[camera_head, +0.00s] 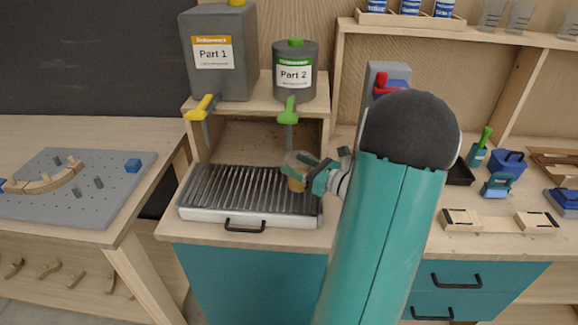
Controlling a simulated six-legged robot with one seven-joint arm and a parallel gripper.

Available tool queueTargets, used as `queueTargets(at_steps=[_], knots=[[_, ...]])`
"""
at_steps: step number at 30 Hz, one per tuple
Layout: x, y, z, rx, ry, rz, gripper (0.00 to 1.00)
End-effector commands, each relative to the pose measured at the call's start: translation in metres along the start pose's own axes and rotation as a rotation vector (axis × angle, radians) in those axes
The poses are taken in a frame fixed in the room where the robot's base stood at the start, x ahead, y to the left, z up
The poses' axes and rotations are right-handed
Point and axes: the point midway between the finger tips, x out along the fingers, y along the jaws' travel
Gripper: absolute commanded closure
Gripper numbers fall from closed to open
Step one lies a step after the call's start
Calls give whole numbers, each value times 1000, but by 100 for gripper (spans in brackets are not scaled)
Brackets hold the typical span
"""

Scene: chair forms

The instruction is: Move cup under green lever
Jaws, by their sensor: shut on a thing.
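My gripper (318,176) is at the right end of the slatted drip tray (240,190), reaching in from the right. It is shut on a clear cup (296,159) with a yellowish lower part, and the fingers hide part of the cup. The cup is just below and close to the green lever (288,112) in the picture. The green lever belongs to the grey Part 2 container (295,75). I cannot tell whether the cup touches the tray.
A grey Part 1 container (222,60) with a yellow lever (201,107) stands left on the same shelf. A grey device with a red lever (384,82) is behind my arm. A perforated board (100,200) lies on the left table. The tray's left part is clear.

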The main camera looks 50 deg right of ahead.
Motion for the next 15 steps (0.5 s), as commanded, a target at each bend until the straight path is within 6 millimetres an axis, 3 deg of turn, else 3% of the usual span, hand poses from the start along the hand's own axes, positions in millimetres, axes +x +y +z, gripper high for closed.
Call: queueTargets(at_steps=[6, 9, 15], knots=[[35, 0, 0, 0, 0, 3, 54], [31, -2, -14, 3, 1, -1, 54], [31, -2, -15, -1, 0, 0, 54]])
